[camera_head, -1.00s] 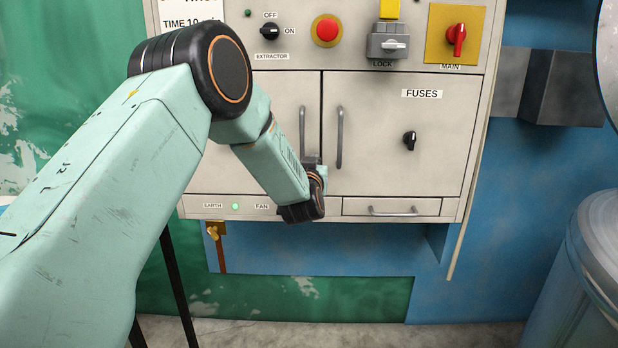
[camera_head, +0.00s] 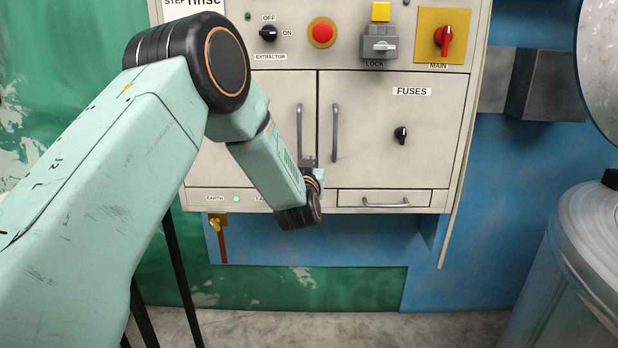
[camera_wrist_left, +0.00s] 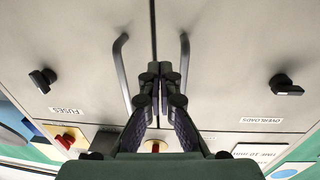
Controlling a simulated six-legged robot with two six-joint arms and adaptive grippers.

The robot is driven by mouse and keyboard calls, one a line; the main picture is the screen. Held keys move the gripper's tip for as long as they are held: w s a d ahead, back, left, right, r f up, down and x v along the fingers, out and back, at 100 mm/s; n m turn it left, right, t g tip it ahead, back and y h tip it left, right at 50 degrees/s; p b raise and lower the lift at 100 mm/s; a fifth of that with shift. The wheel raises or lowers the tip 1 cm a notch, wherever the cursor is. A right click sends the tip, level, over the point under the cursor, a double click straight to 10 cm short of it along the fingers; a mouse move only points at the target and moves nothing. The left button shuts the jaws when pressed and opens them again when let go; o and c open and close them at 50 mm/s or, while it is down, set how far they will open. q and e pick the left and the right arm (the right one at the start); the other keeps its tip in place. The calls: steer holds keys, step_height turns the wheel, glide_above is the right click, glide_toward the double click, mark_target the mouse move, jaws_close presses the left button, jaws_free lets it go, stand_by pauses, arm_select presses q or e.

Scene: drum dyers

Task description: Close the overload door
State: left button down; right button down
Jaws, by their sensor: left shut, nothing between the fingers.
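The overload door (camera_head: 278,105) is the left cream door of the cabinet. My left arm covers much of it in the head view. It looks flush with the fuses door (camera_head: 370,140), with a thin dark seam between them. In the inverted left wrist view the overload door (camera_wrist_left: 235,65) is on the right, with its label, dark knob and grey bar handle (camera_wrist_left: 184,62). My left gripper (camera_wrist_left: 160,72) is shut and empty, in front of the seam between the two handles. Whether it touches a door I cannot tell. My right gripper is out of view.
Above the doors are a red stop button (camera_head: 322,32), a grey lock (camera_head: 378,46) and a red main switch (camera_head: 443,40). A small drawer (camera_head: 384,199) is below the fuses door. A metal drum (camera_head: 585,240) stands at the right.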

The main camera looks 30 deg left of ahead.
arm_select(q)
steer(key=d+p+v, duration=0.1)
steer(key=p+v, duration=0.1)
steer(key=v, duration=0.5)
steer(key=s+d+f+m+g+h, duration=0.1)
steer(key=s+d+f+g+h, duration=0.3)
steer(key=s+f, duration=0.5)
steer(key=s+d+f+m+g+h, duration=0.25)
steer(key=s+d+f, duration=0.25)
steer(key=f, duration=0.8)
steer(key=s+d+f+g, duration=0.1)
steer(key=s+f+g, duration=0.2)
steer(key=s, duration=0.7)
steer(key=s+d+f+m+g+h, duration=0.1)
steer(key=s+f, duration=0.4)
steer(key=s, duration=0.5)
steer(key=s+d+f+g, duration=0.3)
steer(key=s+f+g, duration=0.1)
steer(key=s, duration=0.5)
steer(key=shift+s+g, duration=0.4)
steer(key=shift+g, duration=0.45)
